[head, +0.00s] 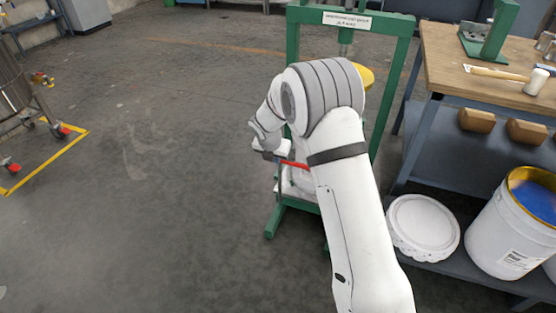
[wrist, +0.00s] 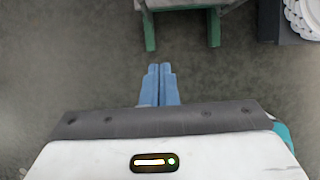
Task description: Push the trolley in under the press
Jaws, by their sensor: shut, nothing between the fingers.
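The green press frame (head: 293,45) stands at the top centre in the head view, partly hidden behind my arm. Its feet show in the wrist view (wrist: 149,35). A pale object with a red bar (head: 294,164) shows low inside the frame, mostly behind my arm; I cannot tell whether it is the trolley. A wheeled steel stand (head: 18,95) is at the far left, cut off by the picture edge. My gripper's blue fingers (wrist: 159,68) are shut and empty, pointing toward the gap between the press feet, apart from them.
A wooden-topped bench (head: 450,60) with a mallet (head: 505,74) stands right of the press. Yellow floor tape (head: 50,165) is at left. The floor left of the press is clear.

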